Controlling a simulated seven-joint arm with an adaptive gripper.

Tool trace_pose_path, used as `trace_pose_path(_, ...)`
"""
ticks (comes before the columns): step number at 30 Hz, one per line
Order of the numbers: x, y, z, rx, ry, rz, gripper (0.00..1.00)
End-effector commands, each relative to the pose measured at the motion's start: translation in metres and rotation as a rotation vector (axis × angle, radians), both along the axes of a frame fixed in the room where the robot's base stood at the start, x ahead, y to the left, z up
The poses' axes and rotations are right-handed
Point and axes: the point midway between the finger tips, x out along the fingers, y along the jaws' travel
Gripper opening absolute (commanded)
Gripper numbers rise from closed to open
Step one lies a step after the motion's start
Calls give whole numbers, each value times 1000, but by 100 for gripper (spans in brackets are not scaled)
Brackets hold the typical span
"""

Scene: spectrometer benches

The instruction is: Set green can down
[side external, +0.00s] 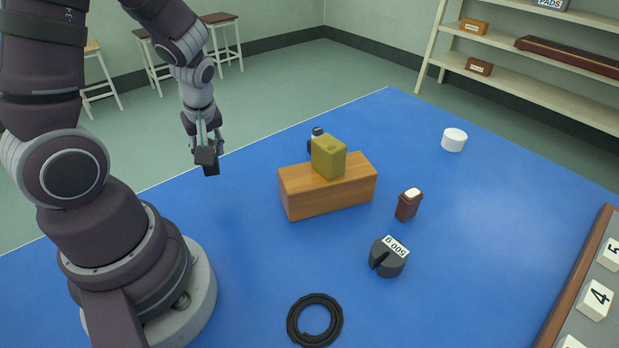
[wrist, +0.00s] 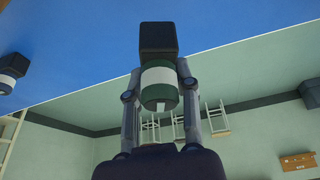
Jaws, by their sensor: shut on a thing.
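The green can (wrist: 158,77) has dark green ends and a white band. In the wrist view it sits between the two fingers of my gripper (wrist: 159,62), which is shut on it. A black block shape covers its far end there. In the side view my gripper (side external: 207,152) hangs in the air above the left back part of the blue mat (side external: 450,260), left of the wooden block. The can is mostly hidden by the fingers there.
A wooden block (side external: 330,194) carries an olive box (side external: 328,158). A dark bottle (side external: 314,147) stands behind it. A brown jar (side external: 408,206), a grey 500 g weight (side external: 386,264), a black ring (side external: 293,322) and a white cylinder (side external: 454,140) stand apart. The mat left of the block is clear.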

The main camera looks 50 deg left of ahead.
Motion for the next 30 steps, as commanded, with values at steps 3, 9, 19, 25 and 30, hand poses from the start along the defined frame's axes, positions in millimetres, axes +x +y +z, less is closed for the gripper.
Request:
trace_pose_path(3,-10,22,12,6,-24,264,0)
trace_pose_path(9,-20,31,-12,7,-26,410,0)
trace_pose_path(19,-18,30,-61,8,-30,403,0)
trace_pose_path(25,-18,30,-63,8,-35,403,0)
trace_pose_path(30,-18,30,-66,8,-34,403,0)
